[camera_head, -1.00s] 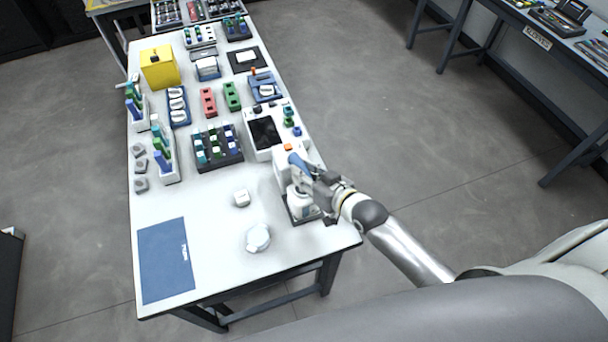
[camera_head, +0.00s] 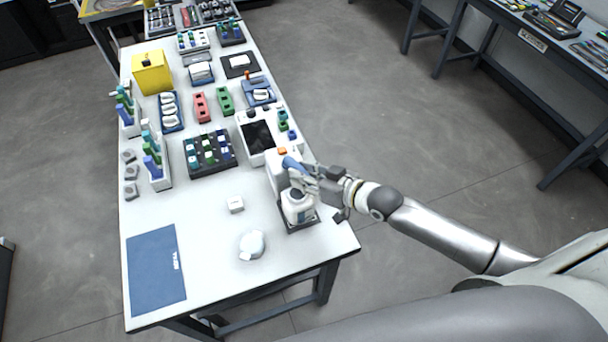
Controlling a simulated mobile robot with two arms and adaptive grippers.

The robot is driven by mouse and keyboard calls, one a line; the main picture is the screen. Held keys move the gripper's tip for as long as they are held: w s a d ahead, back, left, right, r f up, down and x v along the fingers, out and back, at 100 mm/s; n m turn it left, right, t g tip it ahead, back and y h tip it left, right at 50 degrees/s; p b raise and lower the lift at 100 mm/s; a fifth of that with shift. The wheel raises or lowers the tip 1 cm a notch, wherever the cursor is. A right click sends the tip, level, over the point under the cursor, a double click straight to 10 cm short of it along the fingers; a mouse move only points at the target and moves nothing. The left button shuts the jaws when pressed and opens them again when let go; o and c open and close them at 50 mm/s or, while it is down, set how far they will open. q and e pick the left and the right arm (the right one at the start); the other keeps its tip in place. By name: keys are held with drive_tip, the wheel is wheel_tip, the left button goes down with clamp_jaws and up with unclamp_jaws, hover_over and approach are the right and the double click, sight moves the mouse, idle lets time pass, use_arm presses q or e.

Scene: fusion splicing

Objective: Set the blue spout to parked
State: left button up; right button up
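The blue spout (camera_head: 292,164) sits on top of a white dispenser body (camera_head: 275,178) near the table's front right edge. It slants down to the right, above a white bottle (camera_head: 298,208) with a dark top. The bottle stands on a dark base. My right gripper (camera_head: 312,180) reaches in from the right, its fingertips close beside the spout's lower right end. Whether they touch the spout is too small to tell, as is the gap between the fingers. The gripper partly covers the area right of the spout. My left gripper is not in view.
A white device with a dark screen (camera_head: 258,136) stands just behind the dispenser. A blue mat (camera_head: 155,270) lies at front left. The table's front middle is mostly clear.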

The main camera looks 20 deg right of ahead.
drive_tip(key=o, duration=0.5)
drive_tip(key=shift+w, duration=0.1)
drive_tip(key=shift+c, duration=0.2)
drive_tip(key=shift+d, duration=0.1)
drive_tip(key=v, duration=1.2)
drive_tip(key=shift+c, duration=0.4)
